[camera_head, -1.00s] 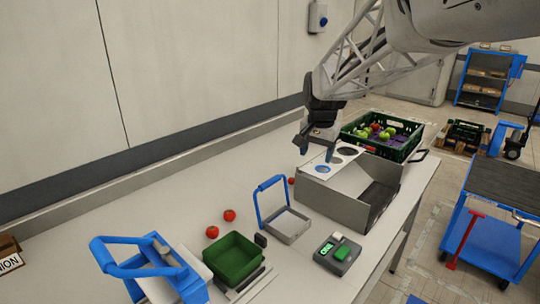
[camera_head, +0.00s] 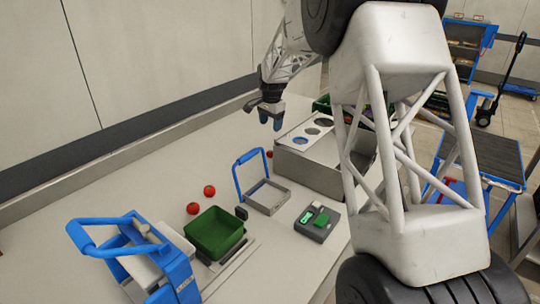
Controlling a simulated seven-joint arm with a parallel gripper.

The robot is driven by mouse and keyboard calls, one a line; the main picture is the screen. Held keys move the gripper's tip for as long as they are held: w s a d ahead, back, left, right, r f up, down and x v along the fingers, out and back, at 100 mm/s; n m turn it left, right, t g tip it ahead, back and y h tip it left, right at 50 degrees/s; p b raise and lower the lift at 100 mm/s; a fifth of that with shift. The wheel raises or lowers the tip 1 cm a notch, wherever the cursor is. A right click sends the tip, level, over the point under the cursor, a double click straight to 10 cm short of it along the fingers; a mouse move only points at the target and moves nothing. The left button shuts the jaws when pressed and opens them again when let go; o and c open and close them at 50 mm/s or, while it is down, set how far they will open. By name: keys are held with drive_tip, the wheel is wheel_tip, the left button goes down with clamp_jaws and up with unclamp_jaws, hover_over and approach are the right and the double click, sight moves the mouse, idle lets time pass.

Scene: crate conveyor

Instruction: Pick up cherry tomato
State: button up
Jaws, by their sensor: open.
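Two red cherry tomatoes lie on the white table: one tomato (camera_head: 209,191) and, a little nearer and to its left, another tomato (camera_head: 193,208). A third red tomato (camera_head: 269,154) shows in part behind the blue-handled frame.
A green bin (camera_head: 216,234) stands just nearer than the tomatoes. A blue-handled metal frame (camera_head: 266,197), a grey button box (camera_head: 316,222), a blue-handled device (camera_head: 160,262) and a metal box with round holes (camera_head: 310,165) stand around. The table's left side is clear.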

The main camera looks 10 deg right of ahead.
drive_tip(key=m, duration=0.2)
hover_over(270, 152)
drive_tip(key=w, duration=0.1)
drive_tip(key=shift+g, duration=0.4)
wheel_tip(270, 152, down, 8)
drive_tip(key=shift+r, duration=0.1)
drive_tip(key=shift+n, duration=0.3)
drive_tip(key=shift+f, duration=1.3)
drive_tip(key=shift+f, duration=0.15)
drive_tip(key=shift+s+d+f, duration=0.1)
drive_tip(key=shift+s+f, duration=0.05)
drive_tip(key=shift+f, duration=2.3)
drive_tip(key=c, duration=1)
